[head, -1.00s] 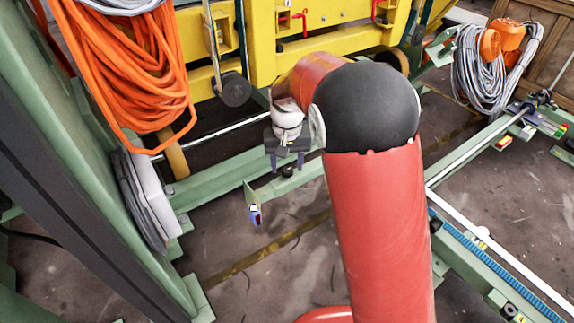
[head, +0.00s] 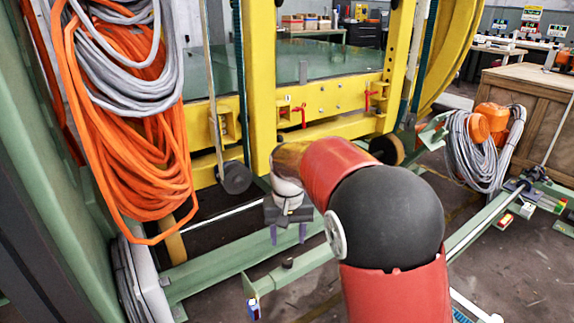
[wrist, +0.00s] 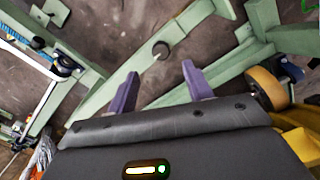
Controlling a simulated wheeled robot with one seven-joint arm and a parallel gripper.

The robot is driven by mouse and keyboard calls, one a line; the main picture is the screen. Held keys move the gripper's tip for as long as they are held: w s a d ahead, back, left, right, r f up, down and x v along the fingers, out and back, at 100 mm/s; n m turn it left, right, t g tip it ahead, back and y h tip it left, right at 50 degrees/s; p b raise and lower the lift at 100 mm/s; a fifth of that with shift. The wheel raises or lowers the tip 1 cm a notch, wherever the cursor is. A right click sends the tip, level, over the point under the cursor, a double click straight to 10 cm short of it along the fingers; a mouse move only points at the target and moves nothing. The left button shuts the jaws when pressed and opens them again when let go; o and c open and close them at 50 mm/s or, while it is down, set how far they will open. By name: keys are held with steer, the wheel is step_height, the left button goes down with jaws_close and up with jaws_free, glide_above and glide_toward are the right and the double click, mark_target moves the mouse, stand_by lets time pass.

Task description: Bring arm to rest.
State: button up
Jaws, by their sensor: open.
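My gripper (head: 288,234) hangs at the end of my red and black arm, in the middle of the head view. It points down over the green floor beams of the ring inverter. In the wrist view my gripper (wrist: 160,88) shows two purple fingers spread apart, with nothing between them. A green beam (wrist: 125,95) with a round dark knob (wrist: 160,50) lies below and beyond the fingers, apart from them.
The yellow ring inverter frame (head: 262,90) stands just behind my gripper. Orange cable (head: 150,185) hangs from a green post at left. Coiled grey cable (head: 470,160) hangs at right beside a wooden crate (head: 540,110). Bare floor (head: 530,265) shows at lower right.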

steer(key=s+d+r+t, duration=0.1)
steer(key=s+d+r, duration=0.4)
steer(key=d+r, duration=0.1)
steer(key=s+d+r+t, duration=0.1)
steer(key=s+d, duration=0.2)
steer(key=s, duration=0.3)
steer(key=s+d+r+t, duration=0.1)
steer(key=s+d+t, duration=0.1)
steer(key=s, duration=0.5)
steer(key=s+d+r+m+t+p, duration=0.1)
steer(key=s+d, duration=0.3)
steer(key=s, duration=0.3)
steer(key=shift+s+r, duration=0.2)
steer(key=shift+r, duration=0.2)
steer(key=shift+s+d+f+t, duration=0.1)
steer(key=shift+s+f+t, duration=0.2)
steer(key=shift+s, duration=0.1)
steer(key=shift+c, duration=0.3)
